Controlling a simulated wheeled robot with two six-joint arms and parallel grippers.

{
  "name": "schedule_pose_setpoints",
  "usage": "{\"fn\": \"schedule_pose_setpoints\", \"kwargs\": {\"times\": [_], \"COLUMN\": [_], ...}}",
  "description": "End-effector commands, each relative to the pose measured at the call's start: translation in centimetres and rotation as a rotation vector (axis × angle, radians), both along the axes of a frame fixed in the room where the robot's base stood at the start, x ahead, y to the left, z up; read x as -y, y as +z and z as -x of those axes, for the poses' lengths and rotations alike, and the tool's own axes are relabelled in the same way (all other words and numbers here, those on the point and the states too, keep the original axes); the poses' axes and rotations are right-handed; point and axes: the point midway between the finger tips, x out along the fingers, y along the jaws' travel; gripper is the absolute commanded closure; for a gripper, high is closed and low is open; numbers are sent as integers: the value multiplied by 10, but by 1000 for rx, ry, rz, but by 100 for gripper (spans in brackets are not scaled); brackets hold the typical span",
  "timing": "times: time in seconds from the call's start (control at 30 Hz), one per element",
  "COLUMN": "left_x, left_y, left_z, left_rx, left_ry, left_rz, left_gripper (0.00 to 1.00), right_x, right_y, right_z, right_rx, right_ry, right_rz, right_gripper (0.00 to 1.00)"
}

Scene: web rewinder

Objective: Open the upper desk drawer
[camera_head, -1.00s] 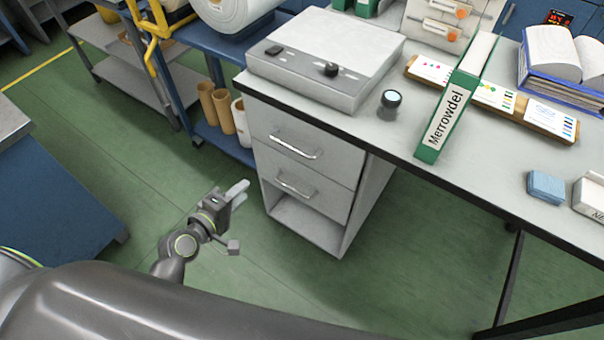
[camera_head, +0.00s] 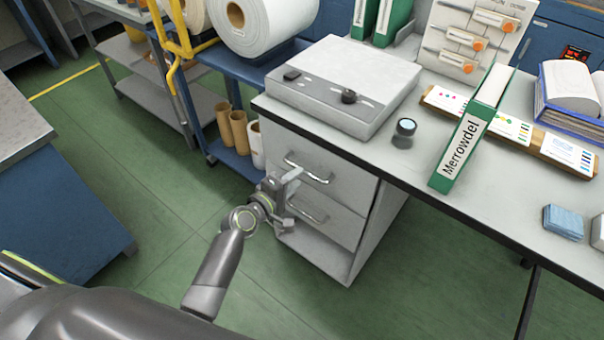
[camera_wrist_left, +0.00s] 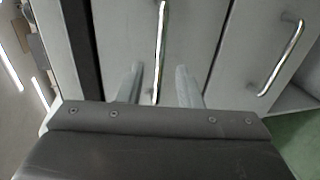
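The upper drawer (camera_head: 335,185) is a light grey front under the left end of the desk, flush with the cabinet. Its silver bar handle (camera_head: 312,175) is partly near my fingers. My left gripper (camera_head: 292,184) is in front of the drawers, open. In the left wrist view the upper handle (camera_wrist_left: 161,45) runs between the two spread fingers of the gripper (camera_wrist_left: 158,75), with a gap on each side. The lower drawer's handle (camera_wrist_left: 282,60) is to the right there, and it also shows in the head view (camera_head: 310,212). My right gripper is not in view.
An open shelf space lies below the drawers. A grey control box (camera_head: 345,85), a black round knob-like object (camera_head: 404,130) and a green binder (camera_head: 470,135) stand on the desk (camera_head: 500,205). A blue cart (camera_head: 230,158) with rolls stands left of the drawers. Green floor is free in front.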

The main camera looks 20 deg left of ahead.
Motion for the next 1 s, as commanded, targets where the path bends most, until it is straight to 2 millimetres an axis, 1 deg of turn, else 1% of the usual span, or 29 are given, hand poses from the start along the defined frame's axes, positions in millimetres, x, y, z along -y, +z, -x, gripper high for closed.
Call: {"fn": "schedule_pose_setpoints", "kwargs": {"times": [0.03, 0.1, 0.23, 0.4, 0.63, 0.87, 0.9, 1.0], "left_x": [3, 6, 10, 12, 12, 12, 12, 12], "left_y": [-1, -4, -6, -8, -8, -8, -8, -8], "left_z": [-9, -17, -28, -33, -33, -33, -33, -33], "left_rx": [1, 0, 0, 0, 0, -1, -1, -1], "left_ry": [-1, -1, -1, 0, 0, 0, 0, 0], "left_rz": [1, 1, 1, 0, 0, 0, 0, 0], "left_gripper": [68, 68, 68, 68, 68, 98, 100, 100], "right_x": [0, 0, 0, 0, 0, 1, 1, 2], "right_y": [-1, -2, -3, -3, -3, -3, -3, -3], "right_z": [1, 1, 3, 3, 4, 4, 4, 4], "right_rx": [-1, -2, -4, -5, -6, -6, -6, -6], "right_ry": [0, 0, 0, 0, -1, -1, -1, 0], "right_rz": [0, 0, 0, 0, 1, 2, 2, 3], "right_gripper": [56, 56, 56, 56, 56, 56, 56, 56]}}
